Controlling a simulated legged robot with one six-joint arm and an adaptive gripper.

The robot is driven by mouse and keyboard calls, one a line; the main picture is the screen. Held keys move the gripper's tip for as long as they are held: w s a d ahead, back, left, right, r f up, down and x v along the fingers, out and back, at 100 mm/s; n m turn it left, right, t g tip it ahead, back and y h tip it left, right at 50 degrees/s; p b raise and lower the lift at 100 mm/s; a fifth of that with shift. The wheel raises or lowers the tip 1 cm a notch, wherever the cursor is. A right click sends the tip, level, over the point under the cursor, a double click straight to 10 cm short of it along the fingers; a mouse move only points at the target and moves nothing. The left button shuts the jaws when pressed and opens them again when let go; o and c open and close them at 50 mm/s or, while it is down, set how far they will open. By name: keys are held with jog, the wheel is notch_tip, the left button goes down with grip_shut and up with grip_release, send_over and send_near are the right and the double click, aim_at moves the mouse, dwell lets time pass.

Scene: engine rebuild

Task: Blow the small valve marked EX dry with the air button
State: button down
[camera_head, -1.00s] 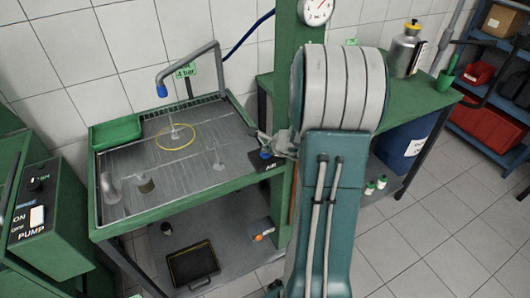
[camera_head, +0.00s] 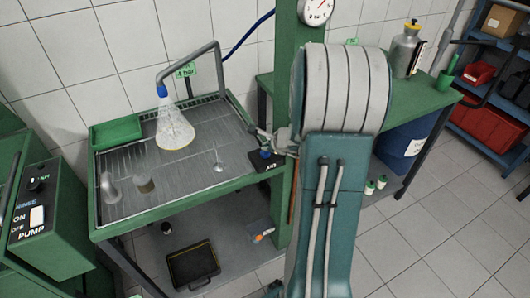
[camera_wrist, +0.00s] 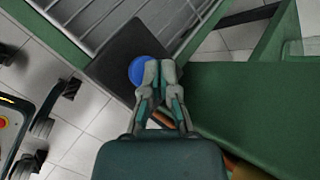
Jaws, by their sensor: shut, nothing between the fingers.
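My gripper (camera_head: 268,151) is shut and empty at the blue air button (camera_head: 265,154) on a dark box at the wash table's right edge. In the wrist view its closed fingertips (camera_wrist: 159,68) overlap the right side of the blue button (camera_wrist: 139,69) and appear to press it. The air nozzle (camera_head: 162,91) blows a pale cone (camera_head: 175,128) onto the grate. A small valve inside the yellow ring is mostly veiled by the cone. Another small valve (camera_head: 219,163) stands on the grate to its right, outside the cone. No EX mark is readable on either.
The grated wash table (camera_head: 120,213) also holds a green tray (camera_head: 116,132) and two grey and brown parts (camera_head: 144,183) at left. A green post (camera_head: 285,205) stands beside the button box. A pump panel (camera_head: 40,215) stands at left, a green bench (camera_head: 425,105) at right.

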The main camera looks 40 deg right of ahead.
aim_at(266, 153)
jog(key=shift+r, duration=0.3)
jog(key=shift+r, duration=2.5)
dwell(0.8)
